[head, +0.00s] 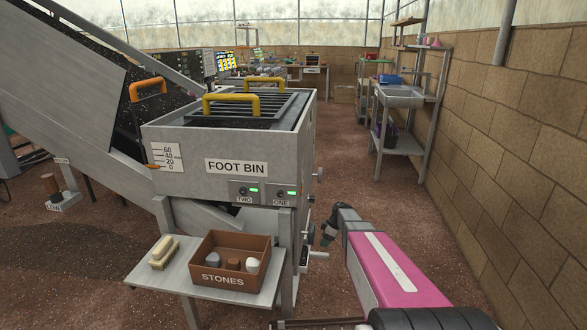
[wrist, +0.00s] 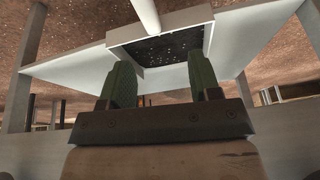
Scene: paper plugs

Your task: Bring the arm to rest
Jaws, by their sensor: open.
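My arm (head: 388,268), pink with a pale stripe, reaches up from the lower right in the head view. It is to the right of the grey foot bin (head: 228,150), over the floor. My gripper (wrist: 162,82) shows two green fingers standing apart in the wrist view, with nothing between them. In the head view only a small dark green end of it shows beside the bin's right side. Beyond the fingers, the wrist view shows pale panels around a dark speckled opening (wrist: 158,50). I cannot tell how far away they are.
A shelf holds a brush (head: 163,252) and a brown stones box (head: 228,262) below the bin. Knobs and a handle stick out from the bin's right side, close to my arm. A block wall (head: 510,150) runs along the right. A steel rack (head: 405,105) stands farther back.

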